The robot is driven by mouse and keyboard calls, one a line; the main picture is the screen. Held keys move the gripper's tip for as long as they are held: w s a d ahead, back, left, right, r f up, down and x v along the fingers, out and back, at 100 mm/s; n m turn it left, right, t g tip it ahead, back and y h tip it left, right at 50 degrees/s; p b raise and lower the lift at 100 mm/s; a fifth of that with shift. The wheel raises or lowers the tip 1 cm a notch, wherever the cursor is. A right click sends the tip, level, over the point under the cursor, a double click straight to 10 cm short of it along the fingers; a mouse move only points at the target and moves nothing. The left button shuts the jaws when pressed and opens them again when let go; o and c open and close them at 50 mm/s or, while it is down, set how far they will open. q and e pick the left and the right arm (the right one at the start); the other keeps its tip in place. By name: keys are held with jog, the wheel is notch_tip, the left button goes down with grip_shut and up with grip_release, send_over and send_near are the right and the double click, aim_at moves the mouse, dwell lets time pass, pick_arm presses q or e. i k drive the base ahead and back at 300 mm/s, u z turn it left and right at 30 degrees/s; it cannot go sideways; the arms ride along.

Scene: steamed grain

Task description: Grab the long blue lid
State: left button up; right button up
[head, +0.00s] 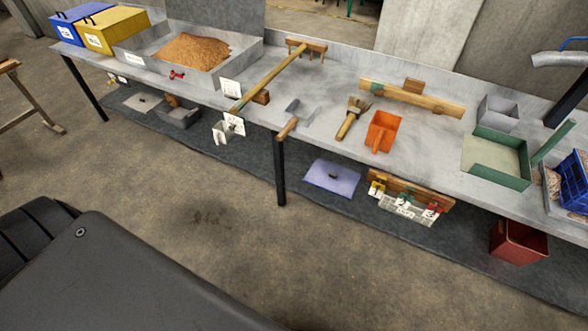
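I cannot tell from this view which of the two blue tops is the long one. Neither of my grippers is in view.
A yellow box (108,38) stands beside the blue box. A grain tray (142,66), a long-handled rake (272,74), a brush (350,122), an orange scoop (383,130) and a green tray (518,182) are on the bench. A bench leg (280,170) stands left of the panel. Open floor (210,220) lies in front.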

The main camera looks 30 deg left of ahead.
aim_at(343, 182)
jog(key=k, duration=0.6)
jog(key=z, duration=0.95)
jog(key=i, duration=1.55)
jog(key=u, duration=0.85)
